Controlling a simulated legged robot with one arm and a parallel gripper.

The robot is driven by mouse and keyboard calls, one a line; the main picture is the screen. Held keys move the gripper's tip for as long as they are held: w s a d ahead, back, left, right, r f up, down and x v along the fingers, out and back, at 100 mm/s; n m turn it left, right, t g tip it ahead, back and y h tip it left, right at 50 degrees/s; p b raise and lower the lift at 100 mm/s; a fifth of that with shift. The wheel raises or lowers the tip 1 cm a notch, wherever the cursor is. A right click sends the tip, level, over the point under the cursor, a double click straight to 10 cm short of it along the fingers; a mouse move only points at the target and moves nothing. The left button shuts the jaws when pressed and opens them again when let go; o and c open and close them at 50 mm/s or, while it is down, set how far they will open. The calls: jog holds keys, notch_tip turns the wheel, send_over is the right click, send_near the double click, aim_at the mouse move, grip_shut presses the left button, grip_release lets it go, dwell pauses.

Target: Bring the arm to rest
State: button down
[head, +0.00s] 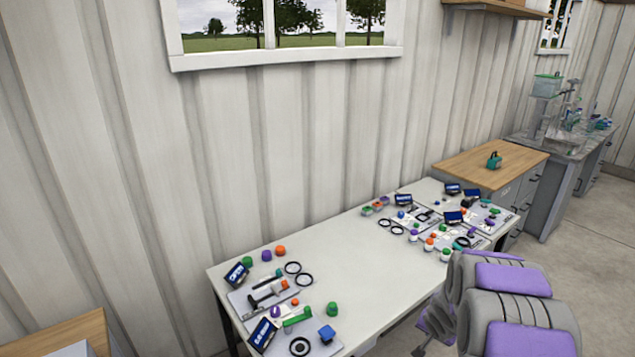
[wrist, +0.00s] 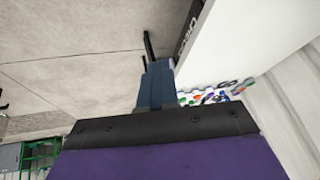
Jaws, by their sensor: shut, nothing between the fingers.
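My arm (head: 510,300), grey with purple pads, shows folded at the lower right of the head view, in front of the white table's right part. Its far end is not clearly visible there. In the wrist view my gripper (wrist: 157,72) reaches up from the dark and purple wrist body. Its blue-grey fingers are together with nothing between them. It is clear of the table, with grey floor behind it.
The white table (head: 350,255) holds coloured caps, blue-screened devices and tools at both ends; its middle is bare. A wooden-topped cabinet (head: 475,163) stands beyond its right end. A corrugated wall (head: 300,130) runs behind. Floor is open at right.

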jog(key=s+a+r+n+g+h, duration=0.1)
jog(key=s+a+r+n+g, duration=0.3)
jog(key=s+r, duration=1.1)
jog(key=s+a+r+n+g+y, duration=0.1)
jog(key=s+a, duration=0.5)
jog(key=s, duration=0.7)
jog(key=s+a+r+n+g+y+b, duration=0.1)
jog(key=s+a+r+n+g, duration=0.1)
jog(key=s+a, duration=0.5)
jog(key=s+r, duration=0.1)
jog(key=s, duration=0.5)
jog(key=shift+s+a+y+b, duration=0.15)
jog(key=shift+s+y+b, duration=0.15)
jog(key=shift+y, duration=0.1)
